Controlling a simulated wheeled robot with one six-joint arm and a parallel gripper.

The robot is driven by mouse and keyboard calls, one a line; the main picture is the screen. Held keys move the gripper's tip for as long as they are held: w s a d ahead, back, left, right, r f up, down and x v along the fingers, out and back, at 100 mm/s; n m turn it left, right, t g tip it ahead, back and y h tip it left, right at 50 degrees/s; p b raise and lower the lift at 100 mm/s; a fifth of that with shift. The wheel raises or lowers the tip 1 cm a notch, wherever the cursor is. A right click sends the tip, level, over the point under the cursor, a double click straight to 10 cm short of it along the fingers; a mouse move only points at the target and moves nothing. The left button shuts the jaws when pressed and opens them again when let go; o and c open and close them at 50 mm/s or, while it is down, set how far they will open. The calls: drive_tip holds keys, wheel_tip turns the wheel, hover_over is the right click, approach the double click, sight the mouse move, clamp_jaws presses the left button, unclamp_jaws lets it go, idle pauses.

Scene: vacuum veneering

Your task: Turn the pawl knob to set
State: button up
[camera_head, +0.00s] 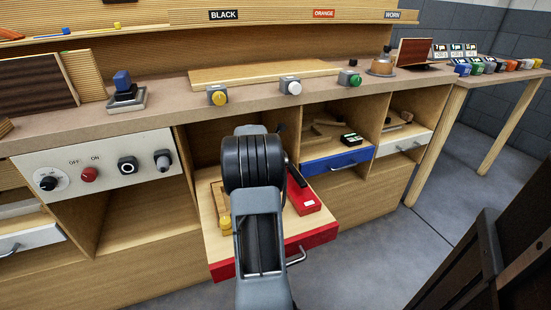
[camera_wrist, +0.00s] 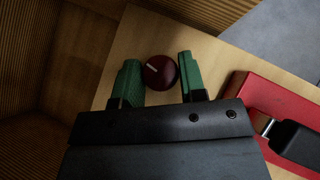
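A round dark red knob (camera_wrist: 158,72) with a white pointer line shows in the wrist view on a light wooden board. Its pointer slants toward the upper left. My gripper (camera_wrist: 160,78) has one green finger on each side of the knob, and they look closed against its sides with hardly any gap. In the head view my gripper (camera_head: 262,135) is over the pulled-out red-fronted drawer (camera_head: 318,240) and hides the knob.
A red box (camera_head: 303,197) lies right of my gripper in the drawer; a wooden piece with a yellow knob (camera_head: 224,222) is at left. Above are the bench top with yellow (camera_head: 217,95), white and green buttons. A control panel (camera_head: 97,167) is at left, a blue drawer (camera_head: 337,162) at right.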

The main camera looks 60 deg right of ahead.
drive_tip(key=c, duration=0.4)
drive_tip(key=m+g+p, duration=0.1)
drive_tip(key=m+p, duration=0.1)
drive_tip(key=p, duration=0.1)
drive_tip(key=shift+w+r+g+p, duration=0.15)
drive_tip(key=shift+r+g+p, duration=0.15)
drive_tip(key=shift+r+g, duration=0.1)
drive_tip(key=m+g+y+p, duration=0.1)
drive_tip(key=m+p, duration=0.2)
drive_tip(key=shift+f+g, duration=0.15)
drive_tip(key=shift+g, duration=0.25)
drive_tip(key=shift+f+m+g+y+p, duration=0.3)
drive_tip(key=shift+m+p, duration=0.1)
drive_tip(key=shift+p, duration=0.1)
drive_tip(key=o, duration=0.9)
drive_tip(key=shift+w+a+r+p, duration=0.2)
drive_tip(key=shift+r+p, duration=0.1)
drive_tip(key=shift+r, duration=0.15)
drive_tip(key=w+a, duration=0.2)
drive_tip(key=a, duration=0.1)
drive_tip(key=w+a+p, duration=0.1)
drive_tip(key=w+a, duration=0.1)
drive_tip(key=a, duration=0.2)
drive_tip(key=w+a+p, duration=0.1)
drive_tip(key=w+a, duration=0.1)
drive_tip(key=a, duration=0.1)
drive_tip(key=shift+w+a, duration=0.15)
drive_tip(key=shift+w, duration=0.25)
